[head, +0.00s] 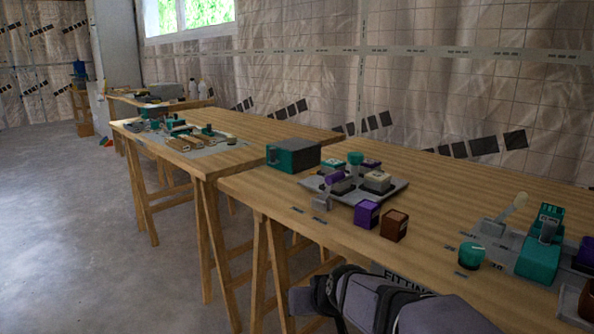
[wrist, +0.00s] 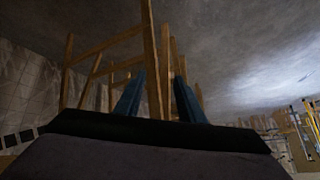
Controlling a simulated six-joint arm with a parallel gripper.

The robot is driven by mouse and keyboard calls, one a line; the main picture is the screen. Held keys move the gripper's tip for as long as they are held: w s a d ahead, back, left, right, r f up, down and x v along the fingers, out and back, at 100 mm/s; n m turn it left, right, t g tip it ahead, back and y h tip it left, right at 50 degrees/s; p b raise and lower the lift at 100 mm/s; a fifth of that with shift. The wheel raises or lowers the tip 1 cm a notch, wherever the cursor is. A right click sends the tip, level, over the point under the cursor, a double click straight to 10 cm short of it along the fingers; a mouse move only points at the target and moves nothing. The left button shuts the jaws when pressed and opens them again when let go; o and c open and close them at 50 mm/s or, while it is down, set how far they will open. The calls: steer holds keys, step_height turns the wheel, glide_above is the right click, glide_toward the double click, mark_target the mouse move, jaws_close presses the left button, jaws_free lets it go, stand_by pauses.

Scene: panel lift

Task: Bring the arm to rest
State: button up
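My arm shows at the bottom of the head view as grey and dark padded links in front of the near table's front edge. My gripper (wrist: 157,88) shows in the wrist view as two blue fingers standing apart, with nothing held between them. Beyond the fingers are wooden trestle legs (wrist: 151,55) and the grey floor (wrist: 225,50), seen upside down. In the head view I cannot make out the fingertips.
The near wooden table (head: 420,185) bears a grey tray (head: 393,193) with small parts, a purple block (head: 367,214), a brown block (head: 394,225), a green box (head: 293,155) and a teal device (head: 538,258). Open floor (head: 70,220) lies at left.

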steer(key=s+d+f+m+g+h+p, duration=0.1)
steer(key=s+d+f+g+p, duration=0.2)
steer(key=s, duration=0.6)
steer(key=s+d+f+g+h, duration=0.1)
steer(key=s+d+f+g, duration=0.15)
steer(key=s+d, duration=0.5)
steer(key=s+d+f+m+g+h+p, duration=0.1)
steer(key=s+d+f+g+p, duration=0.15)
steer(key=s, duration=0.75)
step_height(320, 180, up, 54)
steer(key=p, duration=5.4)
step_height(320, 180, down, 23)
steer(key=b, duration=2.3)
steer(key=shift+w+t, duration=0.3)
steer(key=shift+w, duration=0.05)
